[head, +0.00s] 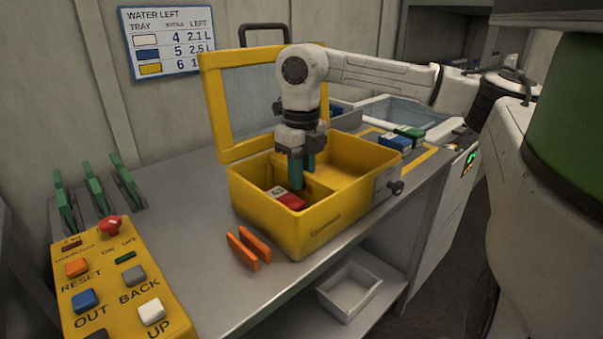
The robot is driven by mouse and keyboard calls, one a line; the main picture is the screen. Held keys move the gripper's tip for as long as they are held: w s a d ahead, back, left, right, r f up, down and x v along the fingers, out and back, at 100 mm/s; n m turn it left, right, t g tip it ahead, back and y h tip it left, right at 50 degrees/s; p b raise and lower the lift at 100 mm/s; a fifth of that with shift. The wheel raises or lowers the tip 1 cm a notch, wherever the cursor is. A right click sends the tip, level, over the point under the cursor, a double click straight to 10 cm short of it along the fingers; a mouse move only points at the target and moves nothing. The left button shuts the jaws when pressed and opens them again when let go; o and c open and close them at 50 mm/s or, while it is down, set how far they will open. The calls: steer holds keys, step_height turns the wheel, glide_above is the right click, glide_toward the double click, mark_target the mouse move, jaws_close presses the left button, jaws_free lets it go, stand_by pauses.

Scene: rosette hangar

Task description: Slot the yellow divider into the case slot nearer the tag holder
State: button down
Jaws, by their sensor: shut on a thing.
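The yellow case (300,232) stands open on the bench with its windowed lid (212,100) raised. My gripper (301,180) points down into the case, its teal fingers shut on the yellow divider (319,187). The divider shows as a yellow panel across the inside, right of a red box (287,198). Its lower edge and the slots are hidden, so I cannot tell whether it sits in a slot. A grey plate (384,184) on the case's right end may be the tag holder.
Two orange pieces (248,249) lie before the case. A yellow button panel (120,285) and green clips (95,198) are at left. Blue (394,143) and green (410,132) boxes sit behind right. A white bin (349,290) is on the lower shelf.

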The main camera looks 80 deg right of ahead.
steer(key=c, duration=0.9)
jaws_free()
steer(key=shift+o, duration=0.4)
steer(key=o, duration=0.3)
step_height(320, 180, up, 16)
steer(key=p, duration=0.9)
steer(key=shift+p, duration=0.4)
